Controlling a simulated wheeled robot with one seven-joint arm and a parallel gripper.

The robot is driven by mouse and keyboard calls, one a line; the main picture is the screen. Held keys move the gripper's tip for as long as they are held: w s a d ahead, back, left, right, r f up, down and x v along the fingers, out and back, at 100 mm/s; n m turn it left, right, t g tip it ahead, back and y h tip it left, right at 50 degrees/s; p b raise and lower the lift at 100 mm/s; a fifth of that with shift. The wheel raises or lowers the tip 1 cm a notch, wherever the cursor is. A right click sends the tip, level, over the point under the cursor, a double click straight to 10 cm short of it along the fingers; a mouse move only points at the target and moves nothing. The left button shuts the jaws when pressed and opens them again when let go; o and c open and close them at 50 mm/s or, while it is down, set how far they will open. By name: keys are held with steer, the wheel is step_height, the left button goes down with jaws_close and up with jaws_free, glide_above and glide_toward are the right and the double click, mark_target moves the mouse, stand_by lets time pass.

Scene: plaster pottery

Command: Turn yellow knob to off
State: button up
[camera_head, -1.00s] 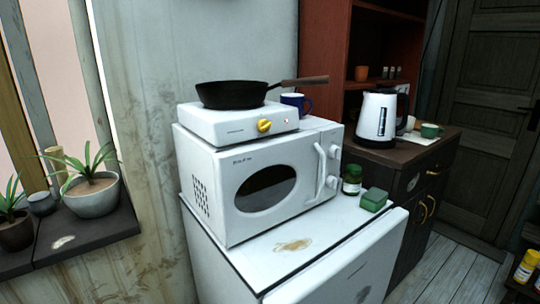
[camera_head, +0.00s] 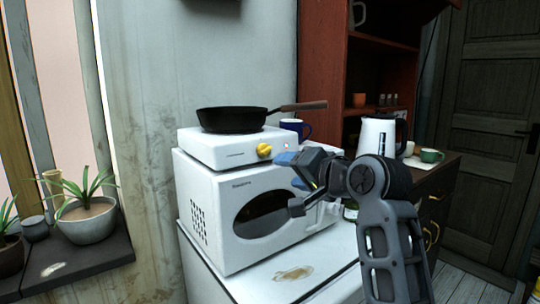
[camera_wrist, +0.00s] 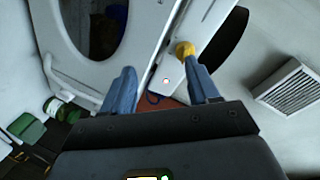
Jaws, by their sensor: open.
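The yellow knob (camera_head: 264,150) is on the front of a white hot plate (camera_head: 215,148), which stands on a white microwave. It is visible in the wrist view (camera_wrist: 185,49), just beyond the tip of the right-hand finger. My gripper (camera_head: 291,182) is in front of the microwave, to the right of and a little below the knob. Its fingers are spread and empty in the wrist view (camera_wrist: 162,88), apart from the knob as far as I can tell. A small pale red indicator light (camera_wrist: 166,82) shows between the fingers.
A black pan (camera_head: 232,120) sits on the hot plate, its handle pointing right. A blue mug (camera_head: 296,127) stands behind it. The microwave (camera_head: 205,200) is close behind my gripper. A kettle (camera_head: 377,136) stands on the cabinet to the right. A green box (camera_wrist: 28,129) shows at the left.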

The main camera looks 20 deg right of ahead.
glide_toward(268, 150)
steer(key=w, duration=0.2)
steer(key=shift+y, duration=0.3)
steer(key=shift+f+p+x, duration=0.2)
steer(key=shift+p+x, duration=0.1)
steer(key=shift+x, duration=3.3)
steer(key=shift+c, duration=0.4)
steer(key=c, duration=1)
steer(key=shift+o, duration=0.2)
